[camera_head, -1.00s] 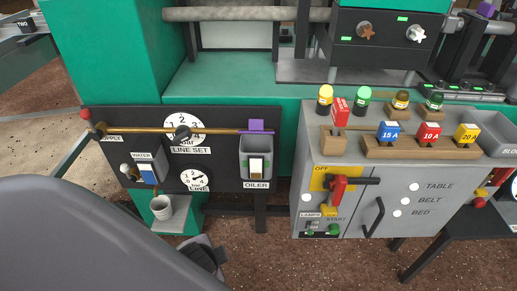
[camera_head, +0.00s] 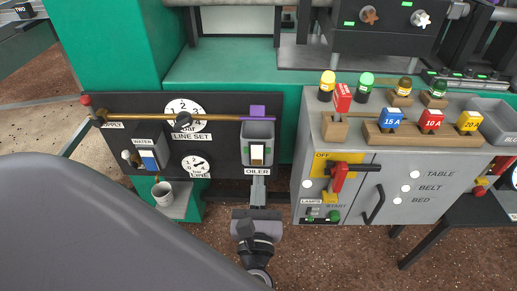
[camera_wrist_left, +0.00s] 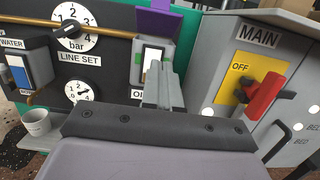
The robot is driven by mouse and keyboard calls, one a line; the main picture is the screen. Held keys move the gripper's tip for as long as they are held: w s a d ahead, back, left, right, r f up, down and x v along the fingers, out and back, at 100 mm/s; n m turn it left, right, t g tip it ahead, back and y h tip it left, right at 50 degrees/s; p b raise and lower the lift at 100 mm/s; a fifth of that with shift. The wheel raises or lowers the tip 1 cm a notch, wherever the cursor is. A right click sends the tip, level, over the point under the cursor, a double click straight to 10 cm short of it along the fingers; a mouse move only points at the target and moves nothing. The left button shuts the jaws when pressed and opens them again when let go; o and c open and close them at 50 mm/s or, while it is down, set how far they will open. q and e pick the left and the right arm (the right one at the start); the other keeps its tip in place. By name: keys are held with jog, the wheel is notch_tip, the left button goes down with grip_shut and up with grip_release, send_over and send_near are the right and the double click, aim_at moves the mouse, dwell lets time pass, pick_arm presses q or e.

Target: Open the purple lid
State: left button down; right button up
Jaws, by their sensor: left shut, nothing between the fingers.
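The purple lid (camera_head: 258,112) is at the top of the grey oiler box (camera_head: 258,132), on the dark panel. In the left wrist view, the lid (camera_wrist_left: 157,22) shows as a broad purple piece above the box. I cannot tell how far it is open. My left gripper (camera_head: 258,180) is below the oiler, pointing up toward it, with its fingers together and empty. In the left wrist view, the fingertips (camera_wrist_left: 158,72) overlap the lower front of the oiler box; contact cannot be told. My right gripper is not in view.
A copper pipe (camera_head: 150,120) runs left of the lid, past the line set dial (camera_head: 184,114). The grey main cabinet (camera_head: 310,205) with a red handle (camera_head: 339,178) stands close on the right. A white cup (camera_head: 162,194) is at lower left.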

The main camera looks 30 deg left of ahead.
pick_arm(q)
send_near(258, 112)
jog(key=w+f, duration=0.1)
jog(key=f, duration=0.1)
jog(key=w+a+f+b, duration=0.1)
jog(key=w+f, duration=0.1)
jog(key=shift+w+a+f, duration=0.2)
jog(key=shift+a, duration=0.05)
jog(key=r, duration=0.1)
jog(key=w+r, duration=0.1)
jog(key=a+r, duration=0.1)
jog(key=shift+w+r+p, duration=0.15)
jog(key=shift+w+p, duration=0.2)
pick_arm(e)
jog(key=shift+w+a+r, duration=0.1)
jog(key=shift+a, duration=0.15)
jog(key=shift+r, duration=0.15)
